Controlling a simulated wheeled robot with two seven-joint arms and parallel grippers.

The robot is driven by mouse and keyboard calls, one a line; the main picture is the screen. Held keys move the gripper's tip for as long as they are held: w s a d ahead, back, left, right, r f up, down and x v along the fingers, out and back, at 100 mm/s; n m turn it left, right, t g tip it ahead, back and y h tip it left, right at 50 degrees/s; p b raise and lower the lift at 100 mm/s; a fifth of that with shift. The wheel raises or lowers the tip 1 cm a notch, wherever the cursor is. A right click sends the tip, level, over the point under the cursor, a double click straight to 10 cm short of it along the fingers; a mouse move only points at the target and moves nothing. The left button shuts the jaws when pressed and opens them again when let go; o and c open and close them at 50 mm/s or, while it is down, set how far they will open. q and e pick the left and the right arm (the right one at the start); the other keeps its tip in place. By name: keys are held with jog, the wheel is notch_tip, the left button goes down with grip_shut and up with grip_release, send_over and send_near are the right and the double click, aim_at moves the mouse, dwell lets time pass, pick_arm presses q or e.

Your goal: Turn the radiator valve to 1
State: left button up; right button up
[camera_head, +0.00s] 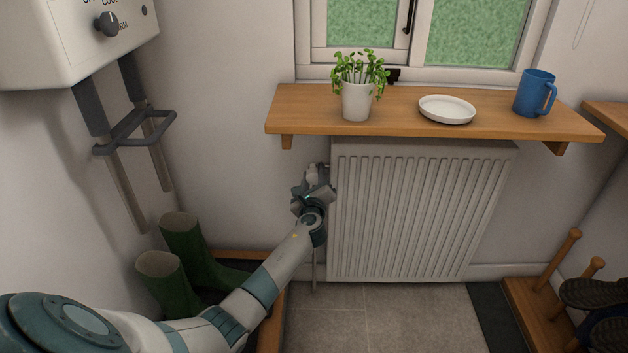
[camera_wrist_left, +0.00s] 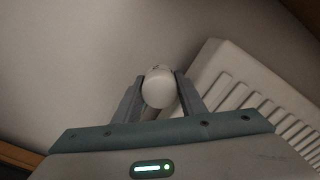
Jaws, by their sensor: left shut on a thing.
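The white radiator (camera_head: 415,215) hangs on the wall below the wooden shelf. Its valve, a small white knob (camera_head: 312,172), sits at the radiator's upper left side. In the left wrist view the round white valve (camera_wrist_left: 159,88) is between the two fingers of my left gripper (camera_wrist_left: 160,95), which touch it on both sides. My left gripper (camera_head: 314,190) reaches the valve from below in the head view and hides part of it. The numbers on the valve are too small to read. My right gripper is not in view.
The wooden shelf (camera_head: 285,109) above holds a potted plant (camera_head: 357,100), a white plate (camera_head: 447,109) and a blue mug (camera_head: 534,93). Green boots (camera_head: 185,255) stand at lower left under a wall heater (camera_head: 75,45). A boot rack (camera_head: 540,315) stands at lower right.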

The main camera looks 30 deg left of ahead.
pick_arm(q)
jog(key=n, duration=0.1)
jog(key=n+b, duration=0.1)
jog(key=n, duration=0.1)
jog(key=n+b, duration=0.1)
jog(key=shift+f+n, duration=0.25)
jog(key=shift+n, duration=0.05)
jog(key=n+b, duration=0.2)
jog(key=n, duration=0.2)
jog(key=shift+n, duration=0.3)
jog(key=n+b, duration=0.1)
jog(key=n, duration=0.2)
jog(key=shift+n+b, duration=0.3)
jog(key=shift+b, duration=0.05)
jog(key=n, duration=0.2)
jog(key=shift+n+b, duration=0.3)
jog(key=shift+b, duration=0.05)
jog(key=shift+n, duration=1)
jog(key=shift+d+r+n, duration=0.1)
jog(key=shift+n, duration=0.8)
jog(key=n, duration=0.2)
jog(key=shift+n, duration=2.2)
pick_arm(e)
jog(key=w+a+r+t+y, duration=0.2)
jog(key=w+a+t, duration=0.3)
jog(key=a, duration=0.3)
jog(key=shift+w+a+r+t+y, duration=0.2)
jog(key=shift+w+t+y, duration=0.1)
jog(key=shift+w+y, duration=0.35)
